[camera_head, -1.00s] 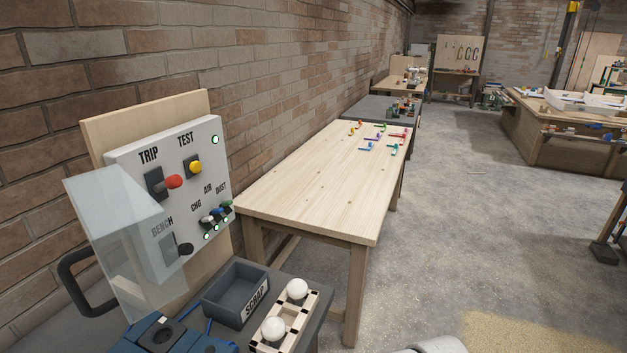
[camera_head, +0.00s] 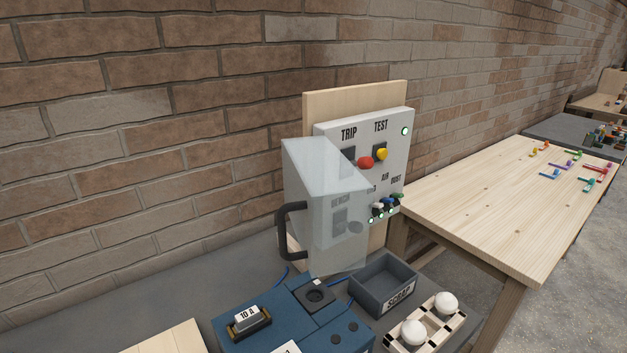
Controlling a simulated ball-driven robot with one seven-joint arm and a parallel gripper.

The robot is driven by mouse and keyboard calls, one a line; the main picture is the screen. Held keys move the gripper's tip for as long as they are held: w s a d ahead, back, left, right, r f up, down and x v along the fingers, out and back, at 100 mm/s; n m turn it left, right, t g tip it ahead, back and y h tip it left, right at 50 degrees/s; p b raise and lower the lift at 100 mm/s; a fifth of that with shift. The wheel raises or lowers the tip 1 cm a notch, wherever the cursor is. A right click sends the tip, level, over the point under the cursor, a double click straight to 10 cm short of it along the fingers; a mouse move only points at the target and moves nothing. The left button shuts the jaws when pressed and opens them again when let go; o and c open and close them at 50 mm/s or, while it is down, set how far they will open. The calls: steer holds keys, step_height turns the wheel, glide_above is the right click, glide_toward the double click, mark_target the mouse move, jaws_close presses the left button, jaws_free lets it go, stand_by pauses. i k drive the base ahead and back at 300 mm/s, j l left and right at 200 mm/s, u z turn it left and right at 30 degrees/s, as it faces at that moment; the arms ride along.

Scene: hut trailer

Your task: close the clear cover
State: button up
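The clear cover (camera_head: 312,200) is a translucent box-like lid on the left side of the white switch panel (camera_head: 405,156). It stands swung out from the panel, with a dark handle (camera_head: 288,232) on its left edge. The BENCH switch (camera_head: 340,220) shows through the cover. My gripper is not in view.
A dark SCRAP tray (camera_head: 372,303), a wooden rack (camera_head: 451,325) with two white balls, and a blue unit (camera_head: 262,310) with a 10 A block stand below the panel. A brick wall (camera_head: 150,120) is behind. A wooden table (camera_head: 480,210) is at right.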

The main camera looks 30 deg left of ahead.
mark_target(294, 205)
steer(key=u, duration=0.95)
